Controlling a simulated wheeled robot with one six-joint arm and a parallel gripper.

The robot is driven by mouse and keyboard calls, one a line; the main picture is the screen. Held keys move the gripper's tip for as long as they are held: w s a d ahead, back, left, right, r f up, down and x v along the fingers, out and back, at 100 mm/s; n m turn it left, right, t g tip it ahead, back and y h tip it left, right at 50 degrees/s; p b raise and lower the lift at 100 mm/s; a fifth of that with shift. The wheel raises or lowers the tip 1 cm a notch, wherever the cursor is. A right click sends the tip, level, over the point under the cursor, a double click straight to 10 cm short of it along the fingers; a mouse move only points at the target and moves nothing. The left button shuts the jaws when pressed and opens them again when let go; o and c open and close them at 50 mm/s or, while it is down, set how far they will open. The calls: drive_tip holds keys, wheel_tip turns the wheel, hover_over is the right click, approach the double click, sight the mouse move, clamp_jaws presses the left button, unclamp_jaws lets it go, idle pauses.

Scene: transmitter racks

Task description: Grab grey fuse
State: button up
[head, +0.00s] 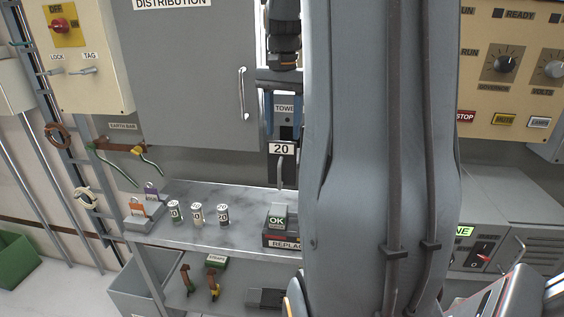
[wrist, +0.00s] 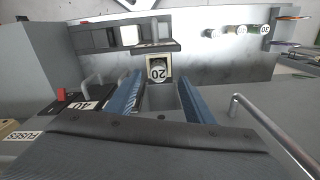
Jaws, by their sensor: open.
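A grey fuse (head: 223,215) stands upright on the shelf, rightmost in a row of three. A pale fuse (head: 196,213) and a green-marked fuse (head: 174,211) stand to its left. My gripper (head: 283,130) is open in front of the tower panel, above and to the right of the grey fuse and apart from it. The grey fuse seems the nearest of the row (wrist: 212,32) there, small and washed out.
The shelf (head: 190,236) also holds an OK-lit tester (head: 278,217) right of the fuses and small padlocks (head: 139,209) at the left. A handle (head: 281,172) hangs under the 20 plate. A grey distribution cabinet (head: 190,80) stands behind. My arm hides the middle right.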

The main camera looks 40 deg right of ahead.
drive_tip(key=shift+d+f+p, duration=0.15)
drive_tip(key=shift+f+p, duration=0.5)
drive_tip(key=shift+f, duration=1.15)
drive_tip(key=shift+d+f+p, duration=0.1)
drive_tip(key=shift+f+p, duration=0.5)
drive_tip(key=shift+f, duration=1.15)
drive_tip(key=c, duration=1.2)
drive_tip(key=shift+o, duration=0.2)
drive_tip(key=shift+r, duration=0.2)
